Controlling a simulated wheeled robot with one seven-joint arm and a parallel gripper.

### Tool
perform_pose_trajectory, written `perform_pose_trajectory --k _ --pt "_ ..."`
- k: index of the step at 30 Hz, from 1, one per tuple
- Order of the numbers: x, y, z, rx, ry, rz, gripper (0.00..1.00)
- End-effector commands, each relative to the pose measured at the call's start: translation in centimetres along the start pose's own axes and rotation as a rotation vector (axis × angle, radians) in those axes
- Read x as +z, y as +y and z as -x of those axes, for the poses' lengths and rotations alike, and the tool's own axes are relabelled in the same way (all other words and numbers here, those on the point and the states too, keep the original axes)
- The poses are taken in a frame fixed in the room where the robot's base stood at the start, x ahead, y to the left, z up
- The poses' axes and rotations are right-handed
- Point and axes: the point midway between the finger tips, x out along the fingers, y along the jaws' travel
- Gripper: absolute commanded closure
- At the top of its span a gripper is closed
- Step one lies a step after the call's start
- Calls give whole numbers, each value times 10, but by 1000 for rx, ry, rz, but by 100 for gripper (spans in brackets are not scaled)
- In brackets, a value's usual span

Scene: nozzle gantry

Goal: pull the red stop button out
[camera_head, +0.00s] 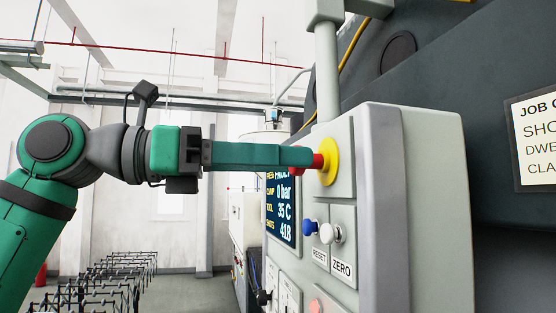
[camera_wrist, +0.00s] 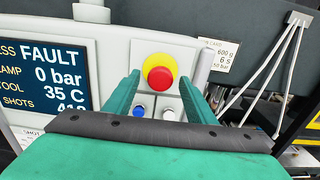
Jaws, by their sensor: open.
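The red stop button (camera_wrist: 159,77) sits on a round yellow collar (camera_wrist: 148,66) on the grey control box (camera_head: 430,200). In the head view the red button (camera_head: 318,161) shows just past my fingertips, with the yellow collar (camera_head: 330,161) behind it. My gripper (camera_head: 298,158) is open and points at the panel, its fingers level with the button. In the wrist view my gripper (camera_wrist: 160,92) has one green finger at each side of the button, with gaps between. Whether the fingertips reach beside the red head is hard to tell.
A blue reset button (camera_head: 309,227) and a white zero button (camera_head: 330,233) sit below the stop button. A screen (camera_head: 283,210) to the left reads FAULT in the wrist view. A job card (camera_head: 537,138) hangs at the right. Black racks (camera_head: 100,285) stand on the floor.

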Motion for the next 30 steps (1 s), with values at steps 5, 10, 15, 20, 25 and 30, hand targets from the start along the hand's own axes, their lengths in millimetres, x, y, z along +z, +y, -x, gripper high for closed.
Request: perform_pose_trajectory --k 5,10,15,20,25,30 --pt "1 0 18 2 -3 0 50" --pt "0 1 51 2 -3 2 50" --pt "0 0 81 2 -2 1 50" --pt "0 0 100 2 -1 0 50" --pt "0 0 108 0 -1 0 50" --pt "0 0 108 0 -1 0 50"
